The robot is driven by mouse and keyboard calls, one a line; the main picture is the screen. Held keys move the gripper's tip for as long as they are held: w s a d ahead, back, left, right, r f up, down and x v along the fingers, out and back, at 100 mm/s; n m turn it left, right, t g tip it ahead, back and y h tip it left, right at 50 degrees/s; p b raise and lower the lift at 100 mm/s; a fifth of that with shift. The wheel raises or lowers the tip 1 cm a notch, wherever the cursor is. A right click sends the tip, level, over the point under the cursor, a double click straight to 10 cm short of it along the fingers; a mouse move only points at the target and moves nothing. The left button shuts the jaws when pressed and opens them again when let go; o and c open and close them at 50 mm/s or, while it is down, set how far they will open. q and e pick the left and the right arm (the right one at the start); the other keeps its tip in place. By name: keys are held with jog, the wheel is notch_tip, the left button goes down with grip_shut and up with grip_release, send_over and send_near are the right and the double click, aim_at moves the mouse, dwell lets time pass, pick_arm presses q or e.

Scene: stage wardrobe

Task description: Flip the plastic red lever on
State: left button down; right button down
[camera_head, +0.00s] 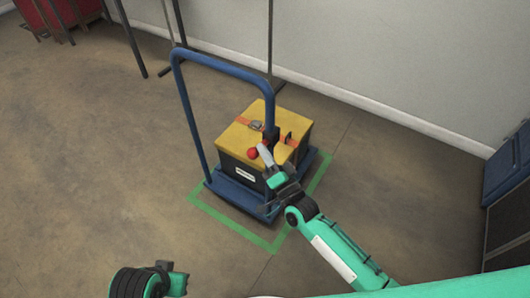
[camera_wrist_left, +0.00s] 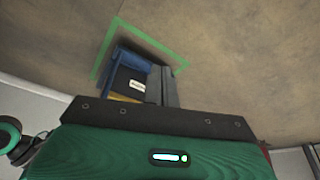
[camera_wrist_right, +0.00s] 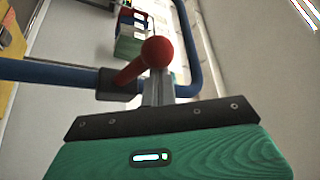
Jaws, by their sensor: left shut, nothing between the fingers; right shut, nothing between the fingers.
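The red lever is a red stick with a round knob (camera_head: 253,153) on a black mount on the blue cart handle's (camera_head: 217,64) right post. In the right wrist view the lever (camera_wrist_right: 157,52) slants from the mount (camera_wrist_right: 117,85) up and right, its knob overlapping my fingertips' outline. My right gripper (camera_head: 262,150) is shut and empty, with its tips close beside the knob; I cannot tell whether they touch. My left gripper (camera_wrist_left: 163,85) is shut and empty, far from the lever; its wrist parts show at the bottom left of the head view.
The blue cart (camera_head: 236,198) carries a dark box with a yellow lid (camera_head: 240,137) and orange strap. Green tape (camera_head: 235,228) outlines the floor around it. A wall (camera_head: 370,50) stands behind, with dark blue cases (camera_head: 508,168) at right. Floor at left is clear.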

pick_arm(q)
jog(key=w+d+t+h+b, duration=0.2)
jog(key=d+t+b, duration=0.1)
jog(key=d, duration=0.3)
jog(key=w+d+r+t+h+b, duration=0.1)
jog(key=w+d+t+h+b, duration=0.2)
jog(key=d+t, duration=0.3)
jog(key=shift+w+d+m+h+b, duration=0.2)
jog(key=shift+w+m+h+b, duration=0.15)
jog(key=shift+b, duration=0.35)
pick_arm(e)
jog(key=shift+s+a+f+n+g+y, duration=0.1)
jog(key=shift+f+n+g+y, duration=0.15)
jog(key=shift+f+n+y, duration=1)
jog(key=shift+s+f+n+g+y, duration=0.1)
jog(key=shift+n+g+y, duration=0.35)
jog(key=shift+n, duration=1.55)
jog(key=shift+a+f+n+g+y, duration=0.1)
jog(key=shift+f+n+y, duration=0.6)
jog(key=shift+n+y, duration=0.7)
pick_arm(q)
jog(key=shift+s, duration=0.1)
pick_arm(e)
jog(key=shift+n+h, duration=0.25)
jog(key=shift+h, duration=0.05)
jog(key=shift+d+r, duration=0.1)
jog(key=shift+r, duration=0.05)
